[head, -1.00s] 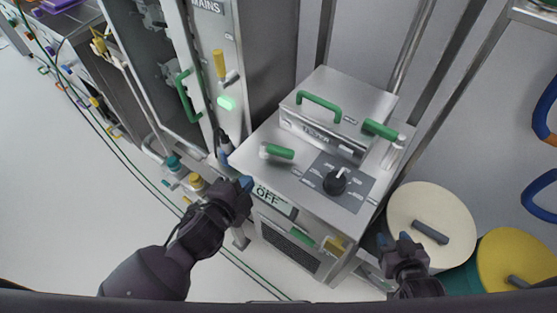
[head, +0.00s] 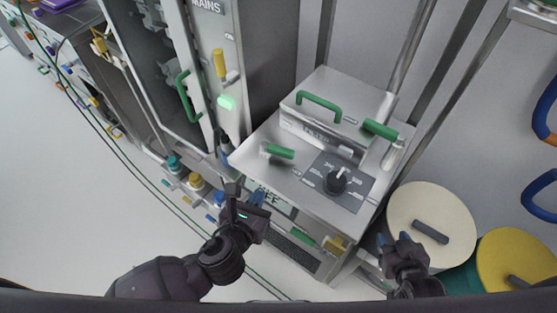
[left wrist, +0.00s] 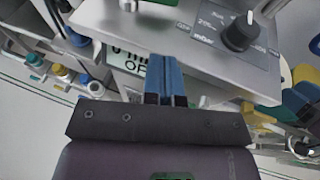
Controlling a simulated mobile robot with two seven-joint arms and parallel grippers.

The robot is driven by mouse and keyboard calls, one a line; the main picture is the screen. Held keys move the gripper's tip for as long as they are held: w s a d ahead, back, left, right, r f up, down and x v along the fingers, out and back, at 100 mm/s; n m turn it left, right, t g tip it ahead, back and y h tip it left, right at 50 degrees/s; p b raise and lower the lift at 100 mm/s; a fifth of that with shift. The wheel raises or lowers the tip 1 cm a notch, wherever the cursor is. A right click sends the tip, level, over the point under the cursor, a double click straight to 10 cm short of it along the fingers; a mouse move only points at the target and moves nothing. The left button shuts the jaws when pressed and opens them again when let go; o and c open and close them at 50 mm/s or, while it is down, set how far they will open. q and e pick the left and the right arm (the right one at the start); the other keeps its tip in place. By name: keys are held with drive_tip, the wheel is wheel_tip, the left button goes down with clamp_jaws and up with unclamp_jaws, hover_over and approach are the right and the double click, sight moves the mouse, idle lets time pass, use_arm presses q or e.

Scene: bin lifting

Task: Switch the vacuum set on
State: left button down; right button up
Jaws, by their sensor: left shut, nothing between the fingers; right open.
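The vacuum set is a steel cabinet (head: 246,158) with a black rotary knob (head: 335,182) on a dark dial plate on its top. The knob also shows in the left wrist view (left wrist: 238,34). A display (head: 284,204) on the front face reads OFF, partly covered by my left gripper; it also shows in the left wrist view (left wrist: 126,58). My left gripper (head: 256,198) is shut and empty, its blue fingertips (left wrist: 165,72) in front of the display, below the top's front edge. Whether it touches is unclear. My right gripper (head: 393,240) is open beside the cream lid.
A lidded box with a green handle (head: 320,105) stands on the cabinet top. A green lever (head: 278,151) sits left of the dial. A cream round lid (head: 432,213) and a yellow one (head: 515,258) stand right. A tall MAINS cabinet (head: 212,30) is at left.

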sight(282, 156)
use_arm(q)
drive_tip(key=x, duration=1.2)
drive_tip(key=shift+w+d+r, duration=0.1)
drive_tip(key=shift+w+r, duration=0.2)
drive_tip(key=shift+w+d, duration=0.2)
drive_tip(key=shift+w, duration=0.45)
drive_tip(key=shift+d+n+y, duration=0.15)
drive_tip(key=shift+n+y, duration=0.15)
drive_tip(key=shift+y, duration=0.1)
